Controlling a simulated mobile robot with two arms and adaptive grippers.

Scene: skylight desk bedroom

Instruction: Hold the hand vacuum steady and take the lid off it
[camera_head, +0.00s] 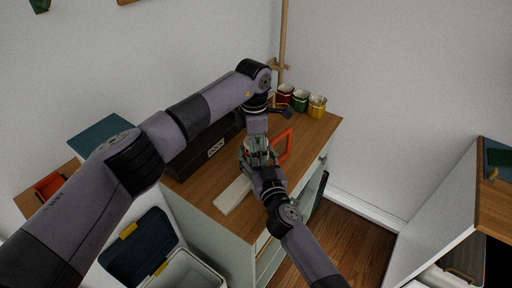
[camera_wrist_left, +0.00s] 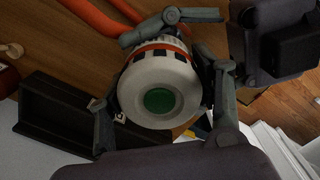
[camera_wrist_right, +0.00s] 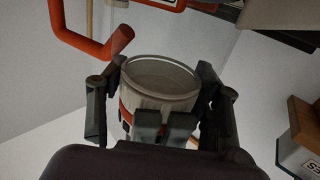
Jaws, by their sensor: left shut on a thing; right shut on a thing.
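The hand vacuum (camera_head: 258,145) is between my two grippers over the wooden desk, mostly hidden by them in the head view. In the left wrist view its round white end (camera_wrist_left: 128,88) has a green centre, with an orange band behind. My left gripper (camera_wrist_left: 160,112) is shut around this end. In the right wrist view a pale cylinder (camera_wrist_right: 160,88) shows a rimmed, recessed round end and an orange band. My right gripper (camera_wrist_right: 160,105) is shut around it. An orange handle loop (camera_head: 285,146) stands beside the vacuum. I cannot tell which part is the lid, or whether it is seated.
A long dark box (camera_head: 186,160) stands behind on the desk (camera_head: 318,132). Red, green and yellow cups (camera_head: 300,100) stand at the far right corner. A white flat piece (camera_head: 232,194) lies near the front edge. An open bin (camera_head: 180,274) stands below.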

